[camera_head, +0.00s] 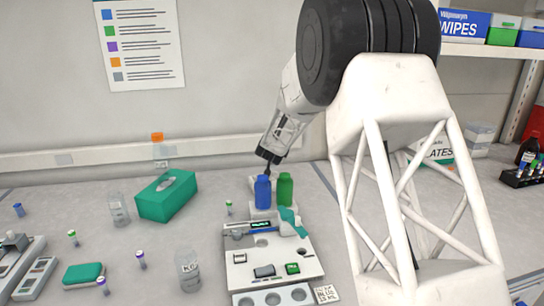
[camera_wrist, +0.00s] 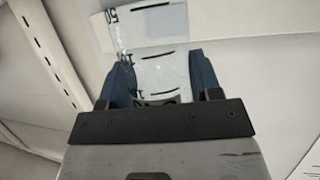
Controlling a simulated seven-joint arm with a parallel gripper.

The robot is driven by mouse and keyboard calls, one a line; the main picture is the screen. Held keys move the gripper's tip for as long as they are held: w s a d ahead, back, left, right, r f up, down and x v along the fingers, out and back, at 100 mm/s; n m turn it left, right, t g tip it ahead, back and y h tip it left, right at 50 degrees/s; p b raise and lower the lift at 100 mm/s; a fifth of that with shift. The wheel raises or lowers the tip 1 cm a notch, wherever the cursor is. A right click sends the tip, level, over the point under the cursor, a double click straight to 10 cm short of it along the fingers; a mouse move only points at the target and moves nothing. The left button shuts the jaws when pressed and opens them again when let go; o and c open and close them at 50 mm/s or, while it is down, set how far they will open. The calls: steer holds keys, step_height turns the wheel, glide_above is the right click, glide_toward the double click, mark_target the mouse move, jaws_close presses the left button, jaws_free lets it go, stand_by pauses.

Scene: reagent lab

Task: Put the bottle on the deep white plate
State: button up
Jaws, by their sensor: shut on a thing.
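My gripper (camera_wrist: 160,82) is shut on a clear bottle (camera_wrist: 162,75) with dark graduation marks. The bottle sits between the blue fingers in the wrist view. In the head view my gripper (camera_head: 270,156) is at the middle, above and just behind a blue bottle; the held bottle is hard to make out there. No deep white plate shows clearly. A small white surface (camera_head: 253,183) shows behind the blue bottle, but I cannot tell what it is.
A blue bottle (camera_head: 263,193) and a green bottle (camera_head: 285,190) stand side by side behind a white device (camera_head: 240,268). A green tissue box (camera_head: 168,196), a clear orange-capped bottle (camera_head: 160,155) and a clear jar (camera_head: 188,270) stand to the left.

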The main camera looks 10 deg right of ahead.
steer(key=shift+f, duration=1.75)
steer(key=shift+f, duration=0.15)
steer(key=o, duration=0.9)
steer(key=shift+s+a+r, duration=0.15)
steer(key=shift+s+r, duration=0.25)
steer(key=shift+s, duration=0.1)
steer(key=shift+v, duration=3.2)
steer(key=shift+r, duration=0.1)
